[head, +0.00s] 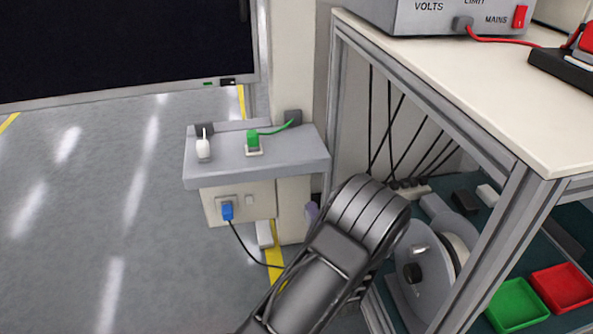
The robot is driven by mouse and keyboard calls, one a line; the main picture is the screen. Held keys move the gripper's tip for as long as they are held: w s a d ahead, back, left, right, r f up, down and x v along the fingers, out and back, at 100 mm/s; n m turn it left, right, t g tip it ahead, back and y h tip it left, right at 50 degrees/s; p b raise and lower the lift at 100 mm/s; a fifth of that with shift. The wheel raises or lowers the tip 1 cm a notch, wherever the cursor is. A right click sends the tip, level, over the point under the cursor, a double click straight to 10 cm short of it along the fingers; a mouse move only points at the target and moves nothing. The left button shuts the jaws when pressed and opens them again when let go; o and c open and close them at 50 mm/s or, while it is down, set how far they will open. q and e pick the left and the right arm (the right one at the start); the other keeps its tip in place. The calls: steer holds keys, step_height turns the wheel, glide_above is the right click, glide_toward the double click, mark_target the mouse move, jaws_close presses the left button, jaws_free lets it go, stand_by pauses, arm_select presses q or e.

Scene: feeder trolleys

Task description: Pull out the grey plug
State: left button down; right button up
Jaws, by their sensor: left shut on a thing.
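My left arm comes up from the bottom, and its dark hand end (368,218) is in front of the bench's left side. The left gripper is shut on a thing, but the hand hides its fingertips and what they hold. A small grey-violet piece (312,213) shows just left of the hand; I cannot tell whether it is a plug. A grey plug with a red cord (463,24) sits on the front of the power supply (440,15). A dark grey plug with a green cord (293,117) is on the post. My right gripper is not in view.
A grey shelf (315,160) carries a white plug (204,149) and a green plug (253,140). A blue plug (227,211) with a black cord is below it. Black cords hang under the bench (440,60). Green (517,308) and red (562,290) trays and a reel (420,265) stand lower right.

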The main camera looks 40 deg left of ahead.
arm_select(q)
steer(key=shift+r, duration=0.15)
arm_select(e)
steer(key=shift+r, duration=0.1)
